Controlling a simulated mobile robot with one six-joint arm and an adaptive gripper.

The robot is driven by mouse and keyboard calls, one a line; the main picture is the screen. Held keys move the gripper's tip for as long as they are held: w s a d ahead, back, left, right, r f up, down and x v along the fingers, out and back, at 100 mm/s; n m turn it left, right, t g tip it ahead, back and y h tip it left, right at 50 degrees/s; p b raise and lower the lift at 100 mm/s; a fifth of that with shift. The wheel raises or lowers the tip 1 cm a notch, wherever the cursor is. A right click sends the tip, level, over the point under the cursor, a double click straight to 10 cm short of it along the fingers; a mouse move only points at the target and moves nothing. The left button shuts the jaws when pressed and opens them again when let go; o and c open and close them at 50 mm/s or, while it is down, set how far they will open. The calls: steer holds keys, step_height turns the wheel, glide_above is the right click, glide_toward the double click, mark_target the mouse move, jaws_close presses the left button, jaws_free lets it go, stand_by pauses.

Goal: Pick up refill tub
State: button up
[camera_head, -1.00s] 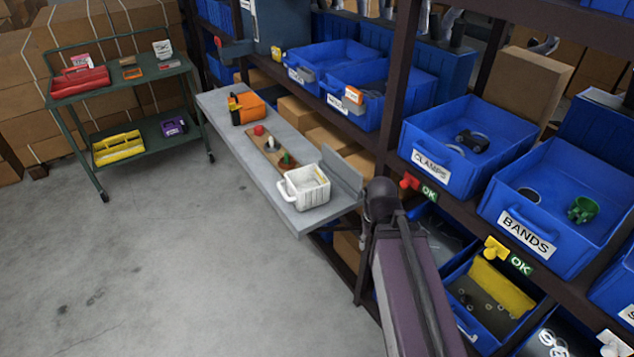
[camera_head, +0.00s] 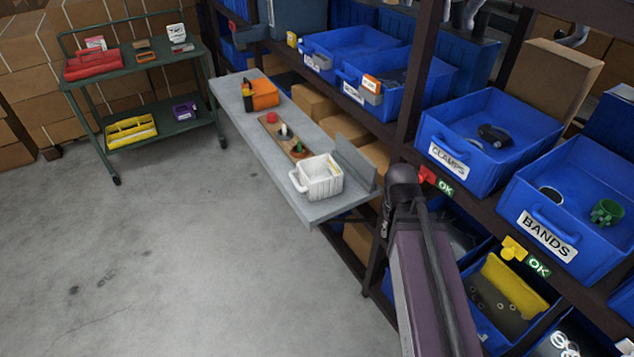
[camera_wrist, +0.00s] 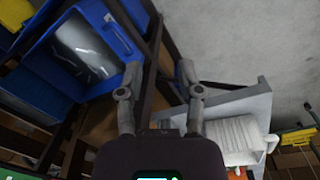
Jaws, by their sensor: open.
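The refill tub appears to be the white ribbed tub (camera_head: 318,180) with a side handle, standing upright near the front end of the grey fold-out shelf (camera_head: 240,120) in the head view. Something pale and yellowish shows inside it. The gripper's fingers are not visible in the head view, where my purple arm shows.
A wooden strip (camera_head: 283,137) with small coloured parts and an orange item (camera_head: 264,94) share the shelf. Blue bins (camera_head: 477,140) fill the dark rack on the right. A green cart (camera_head: 150,105) stands at the far left. The concrete floor (camera_head: 190,250) is clear.

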steer(key=w+a+f+n+t+h+b, duration=0.1)
steer(key=w+a+n+t+h+b, duration=0.1)
steer(key=w+a+n+h+b, duration=0.7)
steer(key=w+a+r+n+t+h, duration=0.1)
steer(key=w+a+r+n+t, duration=0.1)
steer(key=a+n, duration=0.4)
steer(key=w+a+r+n+t+h, duration=0.1)
steer(key=a+n, duration=0.6)
steer(key=a, duration=0.8)
steer(key=w+r+t+p, duration=0.1)
steer(key=w, duration=0.1)
steer(key=shift+w, duration=0.35)
steer(key=shift+d, duration=0.1)
steer(key=shift+b+x, duration=1.7)
steer(key=shift+x, duration=2.55)
steer(key=shift+w+d, duration=0.15)
